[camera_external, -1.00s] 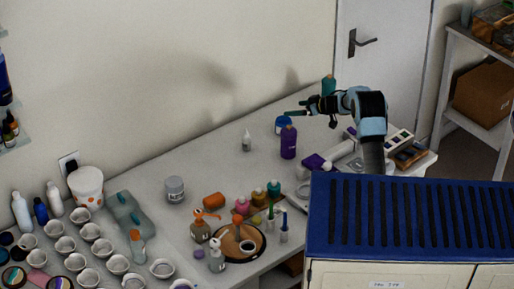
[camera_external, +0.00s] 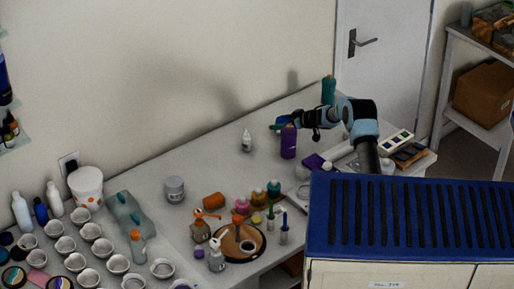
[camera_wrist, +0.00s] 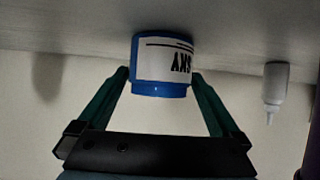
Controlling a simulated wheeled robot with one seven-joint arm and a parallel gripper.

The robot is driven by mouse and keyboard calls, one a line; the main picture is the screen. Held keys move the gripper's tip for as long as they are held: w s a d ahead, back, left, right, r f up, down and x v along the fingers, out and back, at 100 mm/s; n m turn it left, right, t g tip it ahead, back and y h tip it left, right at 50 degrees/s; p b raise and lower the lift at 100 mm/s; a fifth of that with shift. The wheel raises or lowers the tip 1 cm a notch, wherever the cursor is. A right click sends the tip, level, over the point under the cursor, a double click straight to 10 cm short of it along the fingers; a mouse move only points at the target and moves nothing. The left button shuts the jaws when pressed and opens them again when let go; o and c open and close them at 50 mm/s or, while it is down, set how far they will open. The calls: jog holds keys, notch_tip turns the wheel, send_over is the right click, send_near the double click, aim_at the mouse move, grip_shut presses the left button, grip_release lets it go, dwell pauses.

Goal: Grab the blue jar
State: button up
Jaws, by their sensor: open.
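The blue jar (camera_wrist: 160,89) with a white label shows upside down in the wrist view, on the light worktop. In the external view the blue jar (camera_external: 283,121) is mostly covered by my gripper, behind the purple bottle. My gripper (camera_external: 286,124) is open and low over the table. In the wrist view the two green fingers of my gripper (camera_wrist: 160,75) have their tips on either side of the jar's lower picture edge. A small gap shows at the tips; I cannot tell how deep the jar sits between them.
A purple bottle (camera_external: 288,142) stands close in front of my gripper. A teal bottle (camera_external: 328,90) stands behind the arm. A small white dropper bottle (camera_external: 246,141) is to the left, also in the wrist view (camera_wrist: 275,88).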

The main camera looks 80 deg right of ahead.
jog(key=shift+x, duration=1.3)
jog(key=c, duration=1.2)
